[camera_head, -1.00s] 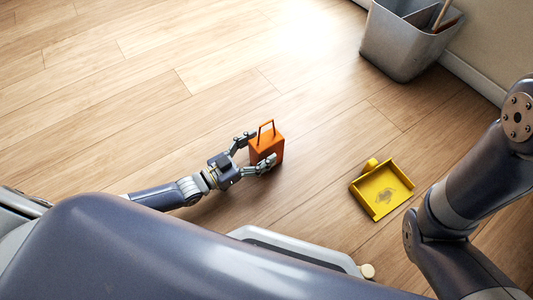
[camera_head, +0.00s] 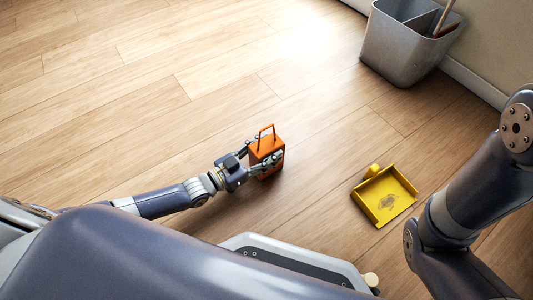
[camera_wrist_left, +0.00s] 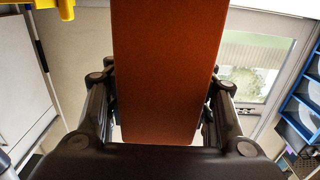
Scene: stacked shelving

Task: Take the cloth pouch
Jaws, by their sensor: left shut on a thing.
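The cloth pouch (camera_head: 267,149) is a small orange box-shaped bag with an upright loop handle. It is near the middle of the head view, by the wooden floor. My left gripper (camera_head: 262,158) is shut on it, with a finger on either side. In the left wrist view the pouch (camera_wrist_left: 166,70) fills the space between the fingers of the left gripper (camera_wrist_left: 160,110). Whether its base touches the floor I cannot tell. My right arm shows at the right of the head view, but its gripper is out of view.
A yellow dustpan (camera_head: 384,195) lies on the floor right of the pouch. A grey bin (camera_head: 405,50) with divided compartments and a stick in it stands by the wall at top right. The floor left of and beyond the pouch is clear.

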